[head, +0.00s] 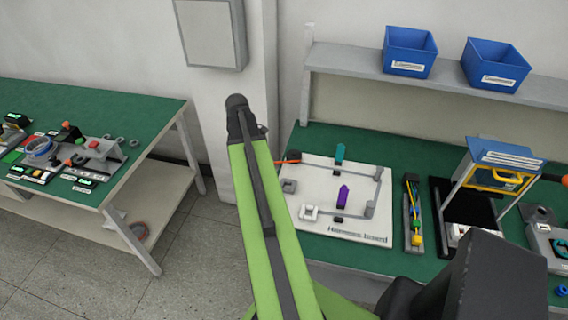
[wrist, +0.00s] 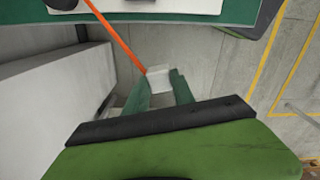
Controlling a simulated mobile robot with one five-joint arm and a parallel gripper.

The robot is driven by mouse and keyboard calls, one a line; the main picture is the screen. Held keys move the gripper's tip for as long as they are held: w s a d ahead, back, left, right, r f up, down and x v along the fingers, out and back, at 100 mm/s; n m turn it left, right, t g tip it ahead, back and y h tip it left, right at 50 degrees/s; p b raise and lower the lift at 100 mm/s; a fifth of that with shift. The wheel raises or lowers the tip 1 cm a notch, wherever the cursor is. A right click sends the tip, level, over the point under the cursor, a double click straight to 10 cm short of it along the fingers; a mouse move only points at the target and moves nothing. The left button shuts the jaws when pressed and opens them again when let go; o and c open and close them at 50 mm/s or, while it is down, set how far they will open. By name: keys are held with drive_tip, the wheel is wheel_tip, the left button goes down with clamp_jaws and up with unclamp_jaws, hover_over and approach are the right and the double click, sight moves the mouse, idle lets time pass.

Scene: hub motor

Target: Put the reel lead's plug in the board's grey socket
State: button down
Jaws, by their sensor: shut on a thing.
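The white board (head: 365,228) lies on the green bench. A grey block-shaped socket (head: 288,187) sits at its left edge, near a white one (head: 309,213). In the wrist view my gripper (wrist: 160,84) is shut on the pale plug (wrist: 158,77), between its two dark green fingers. An orange lead (wrist: 116,42) runs from the plug up to the bench. The plug is held off the bench edge, with floor below and apart from the board. In the head view my arm hides the gripper and plug; a short orange piece of lead (head: 288,161) shows at the board's back left.
Purple (head: 342,195) and teal (head: 340,153) pieces and grey posts stand on the board. A tray of coloured parts (head: 413,220) and a blue-topped stand (head: 503,160) are to the right. A wall pillar stands left of the bench; a shelf (head: 350,62) runs behind it.

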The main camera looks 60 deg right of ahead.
drive_tip(key=s+d+m, duration=0.3)
drive_tip(key=s+d, duration=0.5)
drive_tip(key=s, duration=0.5)
drive_tip(key=f+b, duration=0.6)
drive_tip(key=shift+s+d+f, duration=0.1)
drive_tip(key=shift+d, duration=0.1)
drive_tip(key=shift+f+b, duration=0.25)
drive_tip(key=shift+b, duration=0.05)
drive_tip(key=shift+f+b, duration=1.1)
drive_tip(key=c, duration=1)
unclamp_jaws()
drive_tip(key=shift+o, duration=0.2)
drive_tip(key=shift+r, duration=0.1)
